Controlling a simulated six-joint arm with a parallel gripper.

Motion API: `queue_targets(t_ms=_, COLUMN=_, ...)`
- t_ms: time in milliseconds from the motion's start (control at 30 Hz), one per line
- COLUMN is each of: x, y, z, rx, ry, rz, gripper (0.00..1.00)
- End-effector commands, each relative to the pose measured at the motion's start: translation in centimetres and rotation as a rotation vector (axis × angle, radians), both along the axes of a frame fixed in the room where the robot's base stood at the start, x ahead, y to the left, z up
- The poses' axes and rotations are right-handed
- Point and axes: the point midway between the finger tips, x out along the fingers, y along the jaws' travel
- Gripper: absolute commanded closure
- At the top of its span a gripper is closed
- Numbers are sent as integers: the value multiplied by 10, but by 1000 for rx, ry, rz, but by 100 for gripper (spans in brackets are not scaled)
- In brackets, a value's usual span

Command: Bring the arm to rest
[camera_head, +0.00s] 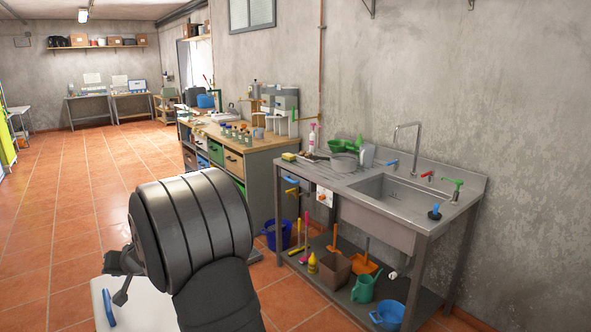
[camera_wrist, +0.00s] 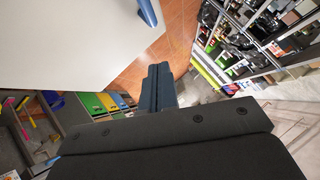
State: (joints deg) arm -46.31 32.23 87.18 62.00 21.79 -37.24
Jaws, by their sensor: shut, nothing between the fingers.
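My gripper (camera_wrist: 158,85) shows in the middle of the wrist view as dark fingers pressed together, with nothing between them. In the head view, my black arm fills the lower left, and part of my gripper (camera_head: 122,283) sticks out to its left. It is over or beside a white surface (camera_head: 150,308); I cannot tell the gap. The same white surface (camera_wrist: 75,45) fills the upper left of the wrist view. My arm is folded close to the head camera, and its lower links are hidden.
A steel sink (camera_head: 385,200) stands at the right, with tools, a watering can (camera_head: 364,289) and a blue bucket (camera_head: 388,315) below. A workbench (camera_head: 262,155) stands behind it. A blue handle-like piece (camera_head: 108,308) is on the white surface's edge. The tiled floor (camera_head: 85,190) at left is clear.

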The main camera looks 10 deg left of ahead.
Motion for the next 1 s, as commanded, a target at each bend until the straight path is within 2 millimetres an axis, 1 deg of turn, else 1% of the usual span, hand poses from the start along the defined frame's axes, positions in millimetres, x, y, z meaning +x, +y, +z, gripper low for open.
queue_targets(t_ms=200, x=21, y=-20, z=26, rx=106, ry=102, rz=-5, gripper=100)
queue_targets(t_ms=467, x=47, y=-47, z=49, rx=237, ry=232, rz=-4, gripper=100)
queue_targets(t_ms=733, x=78, y=-78, z=66, rx=376, ry=373, rz=-4, gripper=100)
queue_targets(t_ms=1000, x=115, y=-114, z=74, rx=528, ry=528, rz=-4, gripper=100)
